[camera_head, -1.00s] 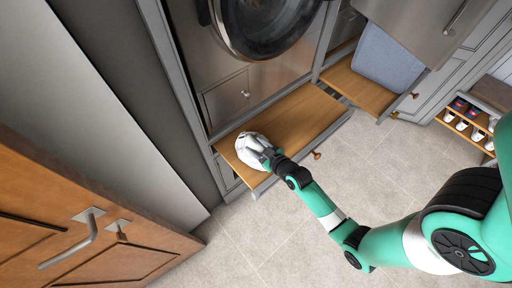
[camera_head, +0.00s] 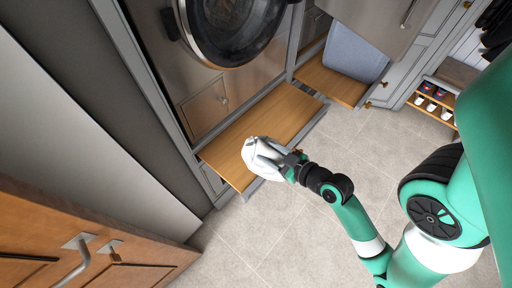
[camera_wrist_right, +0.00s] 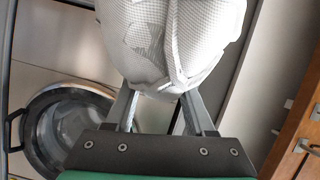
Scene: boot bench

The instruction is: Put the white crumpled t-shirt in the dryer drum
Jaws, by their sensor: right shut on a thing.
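The white crumpled t-shirt (camera_head: 262,156) is a rounded bundle in the head view, at the front edge of a pulled-out wooden shelf. My right gripper (camera_head: 280,163) is shut on it. In the right wrist view the t-shirt (camera_wrist_right: 175,40) fills the top middle, held between the two fingers of my right gripper (camera_wrist_right: 158,100). The dryer (camera_head: 210,75) is at the top of the head view, with its round dark door (camera_head: 235,28). The round door also shows at the lower left of the right wrist view (camera_wrist_right: 65,125). My left gripper is not in view.
The pulled-out wooden shelf (camera_head: 270,118) juts out below the dryer. A second wooden shelf (camera_head: 330,80) with a blue-grey basket (camera_head: 355,55) is to its right. A wooden door (camera_head: 75,255) stands at the lower left. The tiled floor (camera_head: 300,235) is free in the middle.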

